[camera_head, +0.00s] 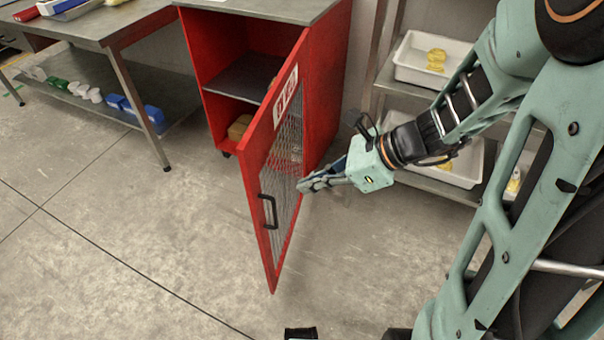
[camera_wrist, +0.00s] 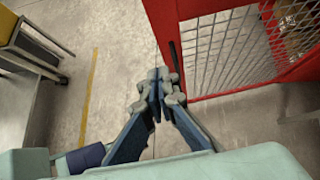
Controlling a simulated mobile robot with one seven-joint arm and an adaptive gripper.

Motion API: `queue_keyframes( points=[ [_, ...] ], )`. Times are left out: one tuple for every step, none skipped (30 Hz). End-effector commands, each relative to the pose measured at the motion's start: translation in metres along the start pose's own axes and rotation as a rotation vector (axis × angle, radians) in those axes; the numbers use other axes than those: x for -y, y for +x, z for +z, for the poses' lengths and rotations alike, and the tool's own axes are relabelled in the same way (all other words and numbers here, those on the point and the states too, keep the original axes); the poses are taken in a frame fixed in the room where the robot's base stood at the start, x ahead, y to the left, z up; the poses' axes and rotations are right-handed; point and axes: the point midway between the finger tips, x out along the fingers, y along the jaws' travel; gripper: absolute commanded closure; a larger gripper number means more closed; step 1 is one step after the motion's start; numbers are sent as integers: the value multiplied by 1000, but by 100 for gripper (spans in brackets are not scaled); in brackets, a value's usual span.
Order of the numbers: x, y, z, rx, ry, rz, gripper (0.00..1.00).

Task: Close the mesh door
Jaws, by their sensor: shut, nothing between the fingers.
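The mesh door (camera_head: 285,165) is red-framed with a wire mesh panel and a white label. It stands wide open, swung out from the front of the red cabinet (camera_head: 328,110). A dark handle (camera_head: 268,212) is on its outer face near the free edge. My gripper (camera_head: 303,186) is shut and empty, on the right side of the door, close to the mesh. I cannot tell whether it touches. In the wrist view the door (camera_wrist: 235,50) fills the upper right, with my gripper's fingertips (camera_wrist: 158,88) beside its free edge.
A workbench (camera_head: 110,22) stands left of the cabinet, with coloured items on its lower shelf. A rack with white trays (camera_head: 412,65) stands at the right behind my arm. The floor (camera_head: 130,235) before and left of the door is clear.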

Motion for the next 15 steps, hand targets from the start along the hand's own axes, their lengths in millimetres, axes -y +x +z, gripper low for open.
queue_keyframes(
  points=[
    [-2,12,-3,-1,-2,6,100],
    [-2,18,-3,-1,-2,6,100],
    [-2,27,-4,-2,-4,7,100],
    [-2,33,-4,-2,-4,6,100],
    [-2,40,-4,-3,-4,6,100],
    [-2,49,-4,-3,-4,6,100],
    [-2,56,-4,-3,-4,7,100],
    [-1,62,-4,-3,-4,6,100],
    [-2,71,-4,-3,-5,5,100],
    [-1,77,-4,-3,-5,5,100],
    [-1,83,-5,-4,-5,5,100],
    [-2,90,-4,-4,-6,5,100],
    [-1,93,1,-3,-9,4,100],
    [-1,96,6,-3,-10,3,100],
    [-1,100,10,-3,-9,2,100]
  ],
)
